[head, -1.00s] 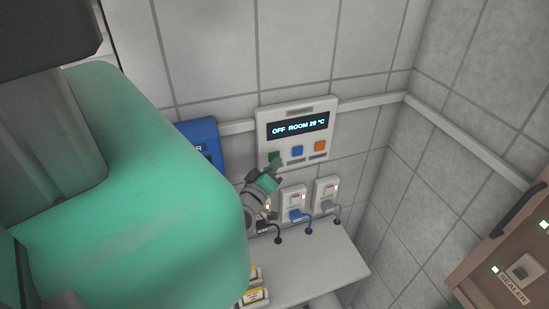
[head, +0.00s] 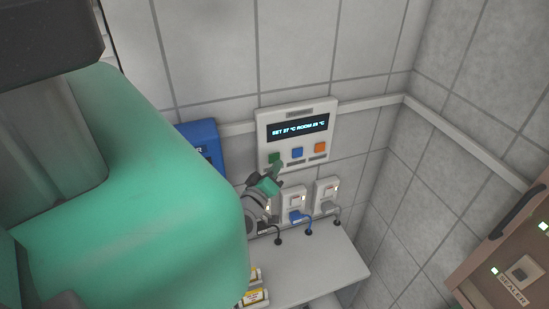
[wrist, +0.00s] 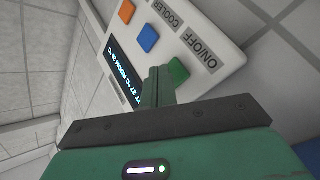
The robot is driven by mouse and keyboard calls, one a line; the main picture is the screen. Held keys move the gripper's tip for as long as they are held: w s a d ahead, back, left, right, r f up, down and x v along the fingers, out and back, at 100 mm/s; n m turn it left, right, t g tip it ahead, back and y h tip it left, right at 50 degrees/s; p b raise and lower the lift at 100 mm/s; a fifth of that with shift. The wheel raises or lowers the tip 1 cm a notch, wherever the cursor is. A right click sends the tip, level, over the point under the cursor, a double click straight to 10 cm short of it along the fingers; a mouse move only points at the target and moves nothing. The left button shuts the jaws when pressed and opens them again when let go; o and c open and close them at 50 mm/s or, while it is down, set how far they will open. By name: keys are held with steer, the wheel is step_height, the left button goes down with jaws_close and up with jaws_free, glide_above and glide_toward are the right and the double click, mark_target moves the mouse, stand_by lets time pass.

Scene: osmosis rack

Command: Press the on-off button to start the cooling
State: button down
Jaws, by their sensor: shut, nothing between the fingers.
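The white control panel (head: 263,140) is on the tiled wall. Its lit display (head: 300,127) seems to read "SET 27 °C ROOM 29 °C", in small text. The green button (head: 274,157), labelled ON/OFF in the wrist view (wrist: 178,72), is at the panel's lower left in the head view. My gripper (head: 279,167) is shut and empty, with its fingertips just below and in front of the green button. In the wrist view the fingertips (wrist: 159,74) overlap the button's edge; I cannot tell whether they touch it.
A blue button (head: 297,152), labelled COOLER in the wrist view, and an orange button (head: 320,147) sit beside the green one. Sockets with plugs (head: 293,203) are below, above a white shelf (head: 315,270). A blue box (head: 203,143) is left of the panel. A brown cabinet (head: 500,260) stands right.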

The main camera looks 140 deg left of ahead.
steer(key=shift+w, duration=0.2)
steer(key=shift+w+d+p, duration=0.3)
steer(key=shift+w+p, duration=0.15)
steer(key=shift+w, duration=0.3)
steer(key=shift+w+d+p, duration=0.35)
steer(key=shift+w+p, duration=0.15)
steer(key=shift+w, duration=0.25)
steer(key=shift+w+d+p, duration=0.3)
steer(key=shift+w+p, duration=0.15)
steer(key=shift+w, duration=0.3)
steer(key=w+d+p, duration=0.4)
steer(key=w+p, duration=0.2)
steer(key=w, duration=0.5)
steer(key=shift+d+p, duration=0.2)
steer(key=shift+p, duration=0.2)
steer(key=shift+w, duration=0.1)
